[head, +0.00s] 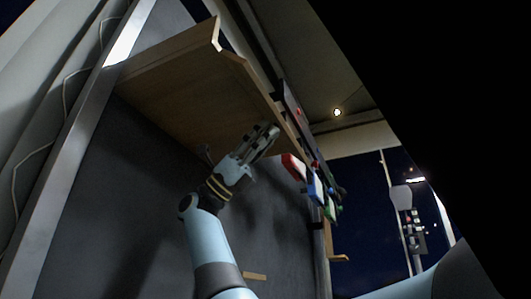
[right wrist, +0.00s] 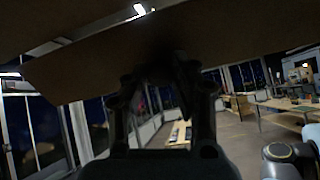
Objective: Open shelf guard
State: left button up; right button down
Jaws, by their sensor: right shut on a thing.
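A light wooden shelf (head: 185,100) is fixed to a dark wall in the head view, seen from below. The shelf guard (head: 252,78) looks like the wooden strip along its front edge. My right gripper (head: 266,136) reaches up to the shelf's underside near this strip and is shut on what appears to be the guard; the fingers hide the contact. In the right wrist view a brown board (right wrist: 80,65) spans the top, and the gripper's fingers (right wrist: 163,78) meet its lower edge. My left gripper is not in view.
Red (head: 294,167), blue (head: 315,187) and green (head: 330,208) items hang in a row right of my gripper. A metal post (head: 75,150) stands at the left. Tables (right wrist: 285,112) stand in the room behind, with open floor between.

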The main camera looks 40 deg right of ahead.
jog(key=shift+f, duration=0.15)
jog(key=c, duration=1.1)
grip_release()
jog(key=shift+o, duration=0.2)
jog(key=v, duration=0.7)
jog(key=shift+w, duration=0.25)
jog(key=shift+f, duration=0.15)
